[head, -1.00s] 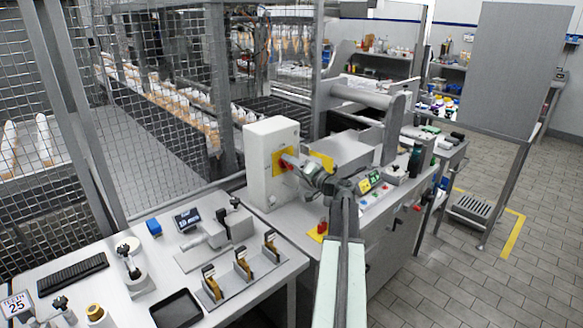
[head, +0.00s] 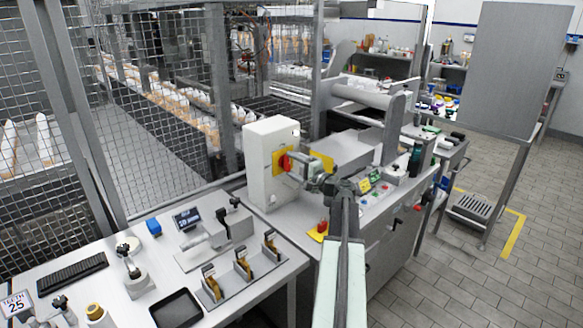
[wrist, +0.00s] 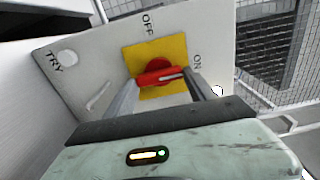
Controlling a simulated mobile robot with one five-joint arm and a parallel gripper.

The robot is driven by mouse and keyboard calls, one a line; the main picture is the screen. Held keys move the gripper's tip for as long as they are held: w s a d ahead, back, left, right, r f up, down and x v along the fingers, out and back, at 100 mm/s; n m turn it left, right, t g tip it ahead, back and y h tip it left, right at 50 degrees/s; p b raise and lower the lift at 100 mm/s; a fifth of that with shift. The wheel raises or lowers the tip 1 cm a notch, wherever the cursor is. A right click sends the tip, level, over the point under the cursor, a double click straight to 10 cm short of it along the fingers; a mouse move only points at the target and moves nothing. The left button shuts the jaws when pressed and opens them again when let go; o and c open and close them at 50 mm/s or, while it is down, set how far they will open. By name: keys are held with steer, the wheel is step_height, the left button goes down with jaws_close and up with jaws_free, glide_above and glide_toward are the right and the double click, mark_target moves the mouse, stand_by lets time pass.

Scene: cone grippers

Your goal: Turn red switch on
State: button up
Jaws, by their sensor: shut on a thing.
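The red switch (head: 284,162) sits on a yellow plate on the side of a white box (head: 257,192). In the wrist view the red switch (wrist: 158,70) shows a round base with a bar handle, lying nearly crosswise with its right end toward the ON side. OFF is printed above the plate, ON to the right and TRY at the left. My gripper (head: 300,170) is at the switch. In the wrist view my gripper (wrist: 163,82) has one finger at each end of the handle and is shut on it. The finger tips partly cover the handle's ends.
A grey machine (head: 355,150) stands right of the box. A bench with a black keyboard (head: 68,274), a black tray (head: 177,308) and several yellow clamps fills the lower left. A wire mesh fence (head: 150,90) stands behind. The tiled floor at right is mostly clear.

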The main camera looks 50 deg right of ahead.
steer(key=shift+r, duration=0.1)
stand_by(0.3)
steer(key=o, duration=1.4)
steer(key=shift+w, duration=0.1)
steer(key=s, duration=0.7)
steer(key=shift+s+a, duration=0.3)
steer(key=shift+s, duration=0.1)
